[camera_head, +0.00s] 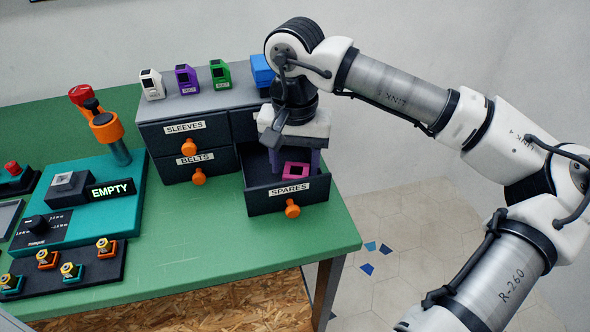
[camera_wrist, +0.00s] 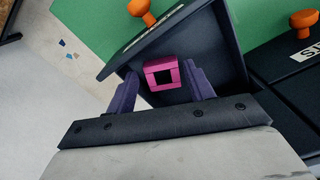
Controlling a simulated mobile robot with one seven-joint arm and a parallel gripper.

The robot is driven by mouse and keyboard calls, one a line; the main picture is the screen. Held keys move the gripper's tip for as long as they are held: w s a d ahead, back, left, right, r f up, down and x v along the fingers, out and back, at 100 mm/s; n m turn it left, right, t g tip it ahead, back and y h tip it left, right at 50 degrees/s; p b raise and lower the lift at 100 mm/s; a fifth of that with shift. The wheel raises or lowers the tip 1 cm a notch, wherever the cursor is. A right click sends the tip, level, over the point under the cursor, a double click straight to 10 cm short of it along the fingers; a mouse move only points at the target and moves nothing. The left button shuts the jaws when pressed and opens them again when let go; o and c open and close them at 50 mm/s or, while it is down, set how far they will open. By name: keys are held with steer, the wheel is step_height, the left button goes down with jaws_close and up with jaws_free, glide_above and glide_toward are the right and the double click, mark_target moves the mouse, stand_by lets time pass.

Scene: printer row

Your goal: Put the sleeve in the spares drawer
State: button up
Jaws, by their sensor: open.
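A magenta sleeve with a dark square opening (camera_head: 296,169) lies inside the pulled-out spares drawer (camera_head: 262,204), which carries the label SPARES and an orange knob. The sleeve also shows in the wrist view (camera_wrist: 161,74), between the finger tips and apart from both. My gripper (camera_head: 295,163) points down into the drawer with its purple fingers spread on either side of the sleeve. In the wrist view my open gripper (camera_wrist: 160,84) has visible gaps beside the sleeve. The back of the drawer is hidden by my gripper in the head view.
The closed SLEEVES drawer (camera_head: 163,140) and BELTS drawer (camera_head: 178,169) are left of the open one. White, purple, green and blue blocks stand on the cabinet top (camera_head: 205,101). A teal machine reading EMPTY (camera_head: 118,205) stands at left. The green bench (camera_head: 185,250) is clear in front.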

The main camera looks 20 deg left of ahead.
step_height(320, 180, up, 9)
steer(key=shift+r, duration=0.2)
stand_by(1.2)
